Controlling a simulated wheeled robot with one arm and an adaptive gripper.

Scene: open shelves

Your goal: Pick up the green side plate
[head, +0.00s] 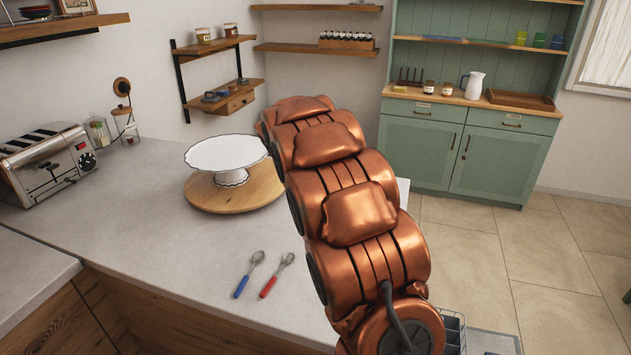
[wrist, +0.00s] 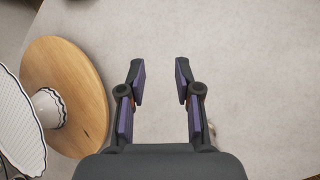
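A white cake stand with a dark scalloped rim (head: 225,153) stands on a round wooden board (head: 214,196). The board (wrist: 92,102) and the stand (wrist: 18,125) also show left of my gripper in the wrist view.
Two spoons, one blue-handled (head: 242,285) and one red-handled (head: 270,286), lie on the counter (head: 150,250). A toaster (head: 45,160) stands at the left. Wall shelves hold jars and small dishes. A green cabinet (head: 470,155) stands across the tiled floor.

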